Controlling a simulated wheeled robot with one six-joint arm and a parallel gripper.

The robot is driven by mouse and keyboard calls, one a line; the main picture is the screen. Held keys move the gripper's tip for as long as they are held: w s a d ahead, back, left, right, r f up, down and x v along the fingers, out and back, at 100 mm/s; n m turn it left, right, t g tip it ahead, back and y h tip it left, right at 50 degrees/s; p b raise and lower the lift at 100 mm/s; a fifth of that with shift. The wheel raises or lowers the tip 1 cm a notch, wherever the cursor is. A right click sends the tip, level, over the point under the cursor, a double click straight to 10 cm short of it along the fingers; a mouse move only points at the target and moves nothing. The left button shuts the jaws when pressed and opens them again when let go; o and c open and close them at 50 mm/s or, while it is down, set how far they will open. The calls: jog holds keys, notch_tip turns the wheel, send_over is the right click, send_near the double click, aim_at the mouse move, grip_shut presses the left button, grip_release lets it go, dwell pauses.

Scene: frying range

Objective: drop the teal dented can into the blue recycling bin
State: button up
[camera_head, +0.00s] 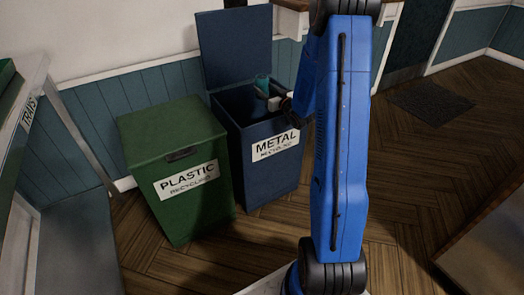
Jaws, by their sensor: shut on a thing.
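The blue recycling bin (269,172) stands against the wall, labelled METAL, with its lid (235,47) raised at the back. My gripper (268,93) is at the bin's open top, reaching in from the right. It is shut on the teal can (262,86), which shows small above or within the opening. How deep the can sits relative to the rim is hard to tell. Its dent is too small to make out. My blue arm hides the area right of the bin.
A green bin (180,170) labelled PLASTIC, lid shut, stands directly left of the blue bin. A tray stand (33,110) is at the far left. A dark mat (432,103) lies on the wooden floor at the right. A table edge (490,245) shows at lower right.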

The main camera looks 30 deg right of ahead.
jog(key=o, duration=1.1)
jog(key=shift+s, duration=0.1)
jog(key=s, duration=0.5)
jog(key=s+d, duration=0.1)
jog(key=s, duration=1.1)
jog(key=shift+s+d, duration=0.1)
jog(key=shift+d, duration=0.15)
jog(key=s+a+r+m+g+h, duration=0.1)
jog(key=s+a+r+g+h, duration=0.45)
jog(key=a+r+g, duration=0.2)
jog(key=s+a+g+y, duration=0.1)
jog(key=s+a+g, duration=0.1)
jog(key=s+a, duration=0.3)
jog(key=s+a+r+g+y, duration=0.1)
jog(key=s+a, duration=0.5)
jog(key=s, duration=0.7)
jog(key=s+a+r+g+y, duration=0.1)
jog(key=s+a+g+y, duration=0.1)
jog(key=s+a, duration=0.3)
jog(key=shift+s+a+r+g, duration=0.1)
jog(key=shift+s+g, duration=0.1)
jog(key=shift+s, duration=0.9)
jog(key=shift+s+a+r+g, duration=0.1)
jog(key=shift+s+g, duration=0.05)
jog(key=shift+s, duration=0.9)
